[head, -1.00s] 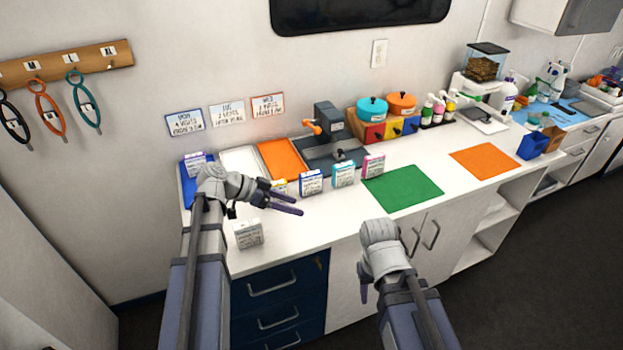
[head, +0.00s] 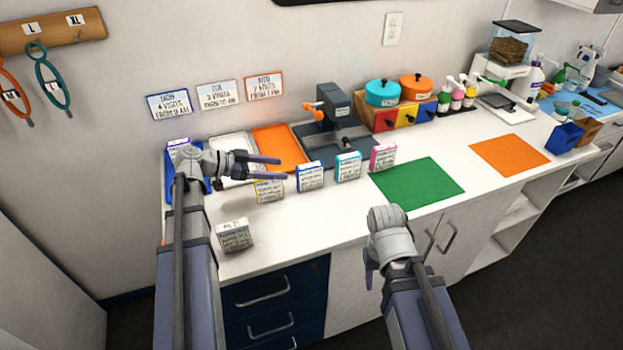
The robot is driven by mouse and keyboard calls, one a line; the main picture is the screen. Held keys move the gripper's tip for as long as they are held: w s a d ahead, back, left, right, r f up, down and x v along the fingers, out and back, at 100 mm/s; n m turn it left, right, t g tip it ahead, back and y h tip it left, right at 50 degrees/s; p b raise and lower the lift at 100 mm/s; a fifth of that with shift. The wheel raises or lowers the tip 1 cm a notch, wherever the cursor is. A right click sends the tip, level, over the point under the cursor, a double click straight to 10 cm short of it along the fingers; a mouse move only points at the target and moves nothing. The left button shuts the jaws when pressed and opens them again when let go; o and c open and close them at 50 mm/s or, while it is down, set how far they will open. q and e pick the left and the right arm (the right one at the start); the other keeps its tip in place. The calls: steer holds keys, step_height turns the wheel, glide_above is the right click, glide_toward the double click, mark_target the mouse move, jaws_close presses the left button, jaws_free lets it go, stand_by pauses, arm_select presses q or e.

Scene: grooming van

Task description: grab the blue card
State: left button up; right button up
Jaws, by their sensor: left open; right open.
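The blue-edged card (head: 310,177) stands upright on the white counter, between a yellow-edged card (head: 270,190) and a cyan-edged card (head: 347,168). My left gripper (head: 270,168) is open and empty. In the picture its fingers point right, just above the yellow-edged card and left of the blue-edged card, apart from it. My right gripper (head: 369,270) appears low in front of the cabinet, away from the cards. Its fingers are partly hidden by its own wrist, and I see nothing held in it.
A pink-edged card (head: 383,157) stands right of the cyan one. A grey-white card (head: 234,236) stands near the front left. An orange tray (head: 278,146) and a dark tray (head: 318,154) lie behind. A green mat (head: 418,184) lies bare to the right.

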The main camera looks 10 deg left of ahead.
mark_target(299, 168)
arm_select(q)
steer(key=shift+w+f, duration=0.25)
steer(key=shift+f, duration=0.15)
steer(key=shift+d, duration=0.2)
steer(key=shift+b+x, duration=0.6)
steer(key=shift+x, duration=0.55)
steer(key=x, duration=0.1)
steer(key=b+x, duration=0.1)
steer(key=x, duration=0.1)
steer(key=b+x, duration=0.1)
steer(key=x, duration=0.1)
steer(key=shift+w+a+f, duration=0.25)
steer(key=shift+w+f, duration=0.05)
steer(key=shift+r, duration=0.1)
jaws_close()
arm_select(e)
steer(key=f, duration=0.4)
steer(key=shift+w, duration=0.2)
